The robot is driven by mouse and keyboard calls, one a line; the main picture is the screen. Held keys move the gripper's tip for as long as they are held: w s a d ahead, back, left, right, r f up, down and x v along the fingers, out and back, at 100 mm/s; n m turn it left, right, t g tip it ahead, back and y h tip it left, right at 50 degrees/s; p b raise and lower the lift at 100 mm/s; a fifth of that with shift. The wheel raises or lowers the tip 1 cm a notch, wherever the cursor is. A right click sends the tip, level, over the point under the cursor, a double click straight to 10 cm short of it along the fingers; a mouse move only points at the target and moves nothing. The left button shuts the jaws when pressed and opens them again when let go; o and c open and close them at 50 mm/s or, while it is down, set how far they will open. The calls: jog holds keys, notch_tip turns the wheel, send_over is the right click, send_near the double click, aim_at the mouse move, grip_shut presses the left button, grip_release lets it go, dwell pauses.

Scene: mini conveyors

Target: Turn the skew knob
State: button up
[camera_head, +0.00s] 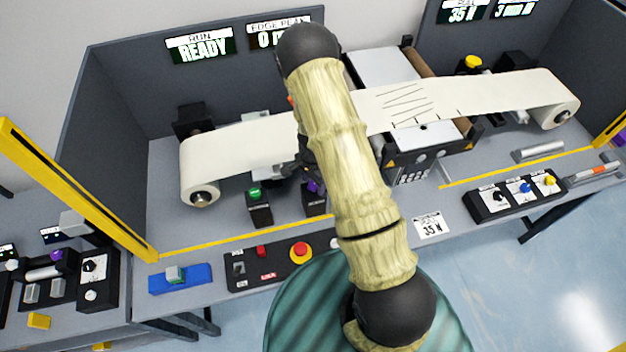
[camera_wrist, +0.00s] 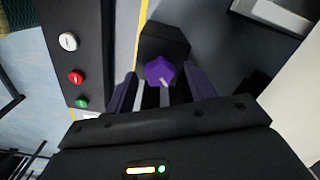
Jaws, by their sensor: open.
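A purple faceted knob (camera_wrist: 160,72) with a pale pointer line sits on a dark box (camera_wrist: 163,42) in the wrist view. The same knob shows small in the head view (camera_head: 314,187), on its black box (camera_head: 315,204) below the belt; the label is too small to read. My gripper (camera_wrist: 161,84) is open, with its two dark purple fingers on either side of the knob. Whether they touch it cannot be told. In the head view my gripper (camera_head: 301,170) is mostly hidden behind my arm.
A cream web belt (camera_head: 245,143) runs across above the knob. A box with a green button (camera_head: 257,205) stands just left. A control panel with a red button (camera_head: 300,252) lies in front, beyond a yellow line. A knob panel (camera_head: 515,195) is at the right.

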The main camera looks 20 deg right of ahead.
jog(key=c, duration=1)
jog(key=shift+o, duration=0.2)
jog(key=shift+n+b, duration=0.45)
jog(key=shift+n, duration=0.05)
jog(key=shift+f+n+b, duration=0.1)
jog(key=shift+n+b, duration=0.6)
jog(key=shift+n, duration=0.2)
jog(key=n+b, duration=0.2)
jog(key=n, duration=0.1)
jog(key=shift+n, duration=0.3)
jog(key=n+b, duration=0.3)
jog(key=n, duration=0.2)
jog(key=shift+n, duration=0.3)
jog(key=shift+r, duration=0.2)
